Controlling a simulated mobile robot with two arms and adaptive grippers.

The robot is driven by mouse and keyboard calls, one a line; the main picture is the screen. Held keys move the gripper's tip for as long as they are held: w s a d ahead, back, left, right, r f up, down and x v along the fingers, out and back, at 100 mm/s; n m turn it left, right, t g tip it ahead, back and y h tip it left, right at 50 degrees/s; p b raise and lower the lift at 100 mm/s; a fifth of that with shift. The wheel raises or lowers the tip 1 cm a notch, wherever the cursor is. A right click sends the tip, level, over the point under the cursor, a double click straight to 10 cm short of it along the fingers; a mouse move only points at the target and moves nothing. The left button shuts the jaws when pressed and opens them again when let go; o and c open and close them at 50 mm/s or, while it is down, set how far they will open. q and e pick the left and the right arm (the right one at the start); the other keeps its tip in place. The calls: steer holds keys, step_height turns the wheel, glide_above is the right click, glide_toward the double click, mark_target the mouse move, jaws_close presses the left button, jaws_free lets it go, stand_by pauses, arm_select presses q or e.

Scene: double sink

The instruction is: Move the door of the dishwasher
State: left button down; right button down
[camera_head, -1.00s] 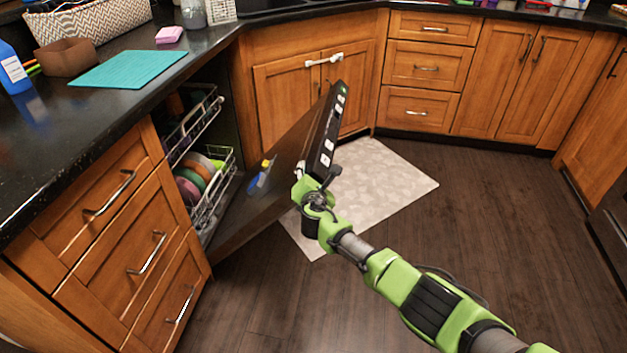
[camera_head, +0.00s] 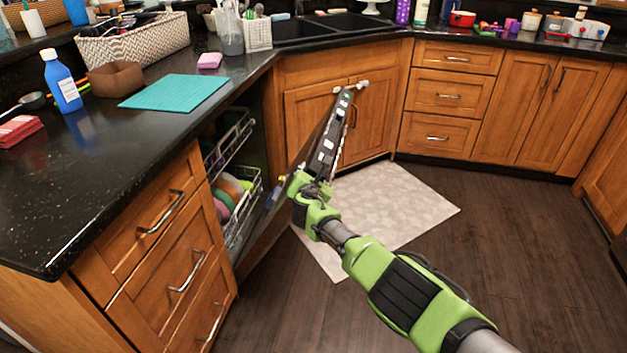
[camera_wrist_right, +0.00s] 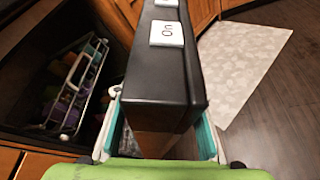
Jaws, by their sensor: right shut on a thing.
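The dishwasher door (camera_head: 322,150) stands partly open and tilted, with its dark control panel edge uppermost. The door's top edge also shows close up in the wrist view (camera_wrist_right: 163,75), with a white label on it. My right gripper (camera_head: 308,190) is shut on the near end of this edge. In the wrist view its teal-padded fingers (camera_wrist_right: 160,132) lie on either side of the door. Behind the door, the dishwasher's racks (camera_head: 238,200) hold several colourful dishes. My left gripper is not in view.
A black counter (camera_head: 110,150) with a teal mat (camera_head: 175,93) runs above wooden drawers (camera_head: 185,260) at left. Corner cabinets (camera_head: 375,110) stand just beyond the door. A pale rug (camera_head: 390,210) and open dark floor (camera_head: 510,240) lie at right.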

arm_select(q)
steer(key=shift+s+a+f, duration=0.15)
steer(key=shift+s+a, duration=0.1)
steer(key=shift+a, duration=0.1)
arm_select(e)
steer(key=shift+w+a+r, duration=0.15)
steer(key=shift+a+r, duration=0.2)
steer(key=shift+a, duration=0.2)
steer(key=c, duration=1.3)
jaws_free()
steer(key=shift+f, duration=0.1)
